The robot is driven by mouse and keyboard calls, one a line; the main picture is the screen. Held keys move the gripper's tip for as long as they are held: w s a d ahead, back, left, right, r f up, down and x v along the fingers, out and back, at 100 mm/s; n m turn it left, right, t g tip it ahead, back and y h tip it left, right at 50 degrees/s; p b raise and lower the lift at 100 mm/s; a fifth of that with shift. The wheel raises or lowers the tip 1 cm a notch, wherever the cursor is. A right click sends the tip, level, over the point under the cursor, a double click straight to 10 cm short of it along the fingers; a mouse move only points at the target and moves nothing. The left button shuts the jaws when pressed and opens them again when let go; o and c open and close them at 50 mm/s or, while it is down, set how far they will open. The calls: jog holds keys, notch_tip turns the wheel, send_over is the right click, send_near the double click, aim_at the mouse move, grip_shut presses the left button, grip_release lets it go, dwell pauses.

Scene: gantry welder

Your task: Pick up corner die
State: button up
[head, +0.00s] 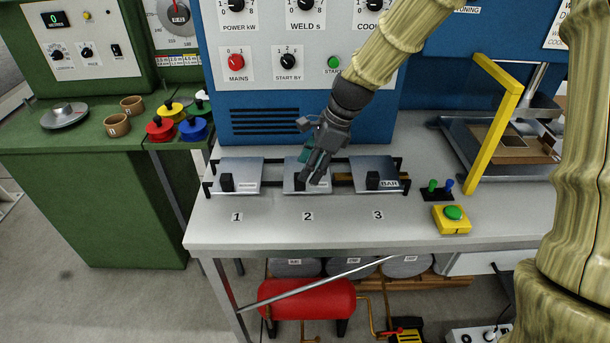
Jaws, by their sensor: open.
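Three grey metal blocks with black upright knobs sit in a black-railed rack, behind the numbers 1, 2 and 3. The left block (241,172) and middle block (293,186) have labels too small to read. The right block (376,174) is marked BAR. I cannot tell by label which one is the corner die. My gripper (312,180) points down over the middle block, close to its knob, and hides part of the block. It is open, and I see nothing held. Whether the fingers touch the knob is unclear.
The blue cabinet (265,125) rises behind the rack. A yellow bar (495,125) and a yellow box with a green button (452,218) stand to the right. A green bench (85,130) with colored knobs is at left. The grey tabletop (340,232) is clear in front.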

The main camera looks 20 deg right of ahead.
aim_at(306, 187)
jog(key=shift+d+p+x, duration=0.15)
jog(key=shift+p+x, duration=0.15)
jog(key=shift+x, duration=0.8)
jog(key=shift+d+p+x, duration=0.1)
jog(key=shift+p+x, duration=0.15)
jog(key=shift+x, duration=0.8)
jog(key=shift+f, duration=0.1)
jog(key=shift+c, duration=0.2)
grip_shut()
